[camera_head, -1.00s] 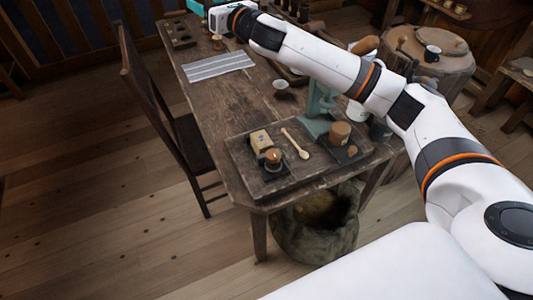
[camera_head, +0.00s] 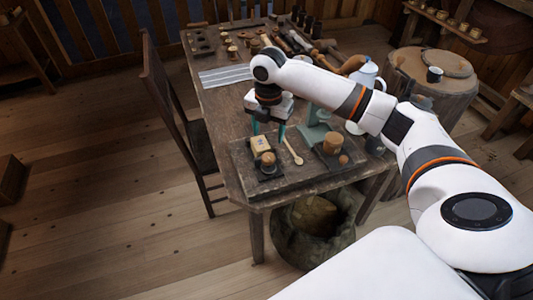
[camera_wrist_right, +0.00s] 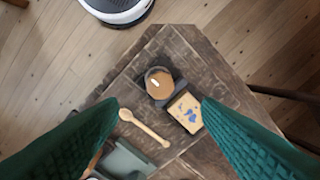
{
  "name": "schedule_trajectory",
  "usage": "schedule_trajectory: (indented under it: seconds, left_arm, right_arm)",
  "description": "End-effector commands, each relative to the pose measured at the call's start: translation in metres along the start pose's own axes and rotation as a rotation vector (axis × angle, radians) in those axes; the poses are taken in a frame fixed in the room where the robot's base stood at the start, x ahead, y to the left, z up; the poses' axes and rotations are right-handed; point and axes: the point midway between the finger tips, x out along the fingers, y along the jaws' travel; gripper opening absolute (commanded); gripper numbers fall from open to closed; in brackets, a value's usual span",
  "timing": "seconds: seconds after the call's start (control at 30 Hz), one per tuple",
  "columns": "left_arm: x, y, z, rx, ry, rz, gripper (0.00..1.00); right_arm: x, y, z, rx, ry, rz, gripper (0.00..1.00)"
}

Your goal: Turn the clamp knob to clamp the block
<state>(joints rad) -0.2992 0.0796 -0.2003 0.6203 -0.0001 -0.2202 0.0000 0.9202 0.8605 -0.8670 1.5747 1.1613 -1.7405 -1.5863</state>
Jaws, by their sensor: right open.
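The clamp knob (camera_head: 268,158) is a round wooden knob on a dark base near the front left of the board on the table. It also shows in the right wrist view (camera_wrist_right: 159,82). The pale wooden block (camera_head: 260,143) sits right behind the knob; in the wrist view the block (camera_wrist_right: 185,112) has blue marks on its top. My right gripper (camera_head: 268,133) points down above the board, close behind the block in the head view. Its two teal fingers are wide apart and empty, with knob and block showing between them in the wrist view (camera_wrist_right: 160,101). My left gripper is out of view.
A wooden spoon (camera_head: 292,152) lies right of the block. A green stand (camera_head: 312,137) and a wooden cylinder (camera_head: 333,143) are farther right on the board. A chair (camera_head: 180,110) stands left of the table.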

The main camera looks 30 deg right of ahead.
Motion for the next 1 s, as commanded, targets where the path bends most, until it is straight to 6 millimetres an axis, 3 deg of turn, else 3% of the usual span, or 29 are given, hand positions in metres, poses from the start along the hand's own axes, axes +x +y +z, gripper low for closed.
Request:
schedule_trajectory:
  seconds: [0.3,0.5,0.9,1.0]
  left_arm:
    - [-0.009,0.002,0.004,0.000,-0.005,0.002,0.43]
    - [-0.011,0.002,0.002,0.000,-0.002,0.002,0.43]
    - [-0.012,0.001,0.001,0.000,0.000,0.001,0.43]
    - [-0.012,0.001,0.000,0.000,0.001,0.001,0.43]
  right_arm:
    - [0.064,0.000,0.001,-0.001,-0.001,0.001,0.59]
    - [0.089,0.000,0.000,-0.001,0.001,0.000,0.59]
    - [0.098,-0.001,0.000,-0.003,0.003,-0.003,0.59]
    - [0.098,-0.001,0.000,-0.003,0.003,-0.003,0.44]
